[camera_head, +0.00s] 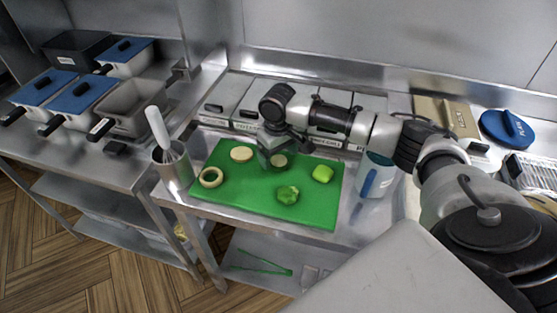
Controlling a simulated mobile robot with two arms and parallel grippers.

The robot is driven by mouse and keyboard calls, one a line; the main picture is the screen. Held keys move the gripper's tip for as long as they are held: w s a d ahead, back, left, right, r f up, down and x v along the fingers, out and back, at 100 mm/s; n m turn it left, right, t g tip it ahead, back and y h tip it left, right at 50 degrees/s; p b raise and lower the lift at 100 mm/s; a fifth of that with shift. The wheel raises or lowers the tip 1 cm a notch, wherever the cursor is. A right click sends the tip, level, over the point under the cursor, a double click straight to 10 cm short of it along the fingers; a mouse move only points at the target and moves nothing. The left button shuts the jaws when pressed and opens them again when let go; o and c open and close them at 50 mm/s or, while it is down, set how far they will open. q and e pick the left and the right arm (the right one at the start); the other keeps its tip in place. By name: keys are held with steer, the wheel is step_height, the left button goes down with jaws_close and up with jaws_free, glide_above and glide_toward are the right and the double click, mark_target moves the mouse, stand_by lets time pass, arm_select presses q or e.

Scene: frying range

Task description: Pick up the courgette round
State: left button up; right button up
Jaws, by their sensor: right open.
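The green cutting board (245,201) lies on the steel counter with several food pieces on it. A pale round slice (279,161), which looks like the courgette round, lies near the board's back edge, partly hidden by my right gripper. My right gripper (278,157) is open and points down right over this slice. I cannot tell whether its fingers are around the slice or above it. Another pale round (241,154) lies to its left. My left gripper is not in view.
A blue-and-white container (377,176) stands right. Lidded bins line the back.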

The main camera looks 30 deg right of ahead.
steer(key=shift+f, duration=1.05)
steer(key=shift+c, duration=1.3)
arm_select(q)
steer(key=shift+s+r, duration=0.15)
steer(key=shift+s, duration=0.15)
arm_select(e)
steer(key=c, duration=0.6)
steer(key=shift+o, duration=0.2)
